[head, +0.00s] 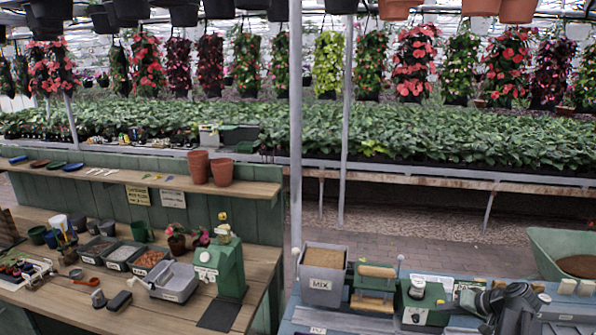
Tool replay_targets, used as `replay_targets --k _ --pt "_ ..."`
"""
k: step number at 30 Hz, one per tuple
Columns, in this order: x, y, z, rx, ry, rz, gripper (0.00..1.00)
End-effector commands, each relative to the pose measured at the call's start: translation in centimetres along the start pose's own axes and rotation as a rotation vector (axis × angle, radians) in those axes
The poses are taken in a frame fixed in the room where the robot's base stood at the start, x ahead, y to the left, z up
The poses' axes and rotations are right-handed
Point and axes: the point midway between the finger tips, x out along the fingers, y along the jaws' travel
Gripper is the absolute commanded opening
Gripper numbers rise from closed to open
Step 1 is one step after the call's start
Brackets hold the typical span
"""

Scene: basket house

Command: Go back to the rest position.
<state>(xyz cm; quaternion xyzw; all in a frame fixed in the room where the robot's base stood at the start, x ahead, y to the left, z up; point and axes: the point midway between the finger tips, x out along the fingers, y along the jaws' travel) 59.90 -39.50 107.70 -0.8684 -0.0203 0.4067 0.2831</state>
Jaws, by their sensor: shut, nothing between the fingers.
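My gripper (478,300) shows low at the right of the head view, at the end of my dark arm. It is over the blue-grey bench (290,325) at the front right, beside a green box with a white label (424,302). The fingers are small and dark against the clutter, and they look shut with nothing between them. Whether they touch anything on the bench cannot be told.
A grey MIX bin (323,274) and a green block with wooden bars (375,286) stand left of my arm. A wooden bench (120,318) at left holds trays, pots and a green dispenser (220,262). A wheelbarrow (545,250) stands at right. Brick floor (400,230) lies clear behind.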

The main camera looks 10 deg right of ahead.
Motion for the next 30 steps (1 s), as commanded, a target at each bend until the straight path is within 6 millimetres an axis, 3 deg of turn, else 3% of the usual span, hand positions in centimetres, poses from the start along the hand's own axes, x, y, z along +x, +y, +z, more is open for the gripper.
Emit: replay_targets --k 5,10,15,19,21,24,26,30 --pt "4.5 -6.0 0.7 -0.079 -0.059 -0.051 0.00" --pt "10.1 -14.1 3.7 -0.206 -0.167 -0.092 0.00" --pt "16.1 -24.6 11.3 -0.383 -0.360 -0.095 0.00" --pt "18.2 -30.1 18.0 -0.489 -0.503 -0.038 0.00" --pt "18.6 -31.7 21.0 -0.531 -0.566 0.014 0.00" --pt "18.3 -32.6 24.6 -0.564 -0.638 0.121 0.00" --pt "17.4 -31.6 25.8 -0.551 -0.667 0.221 0.00" --pt "15.3 -28.0 25.5 -0.449 -0.678 0.408 0.00"
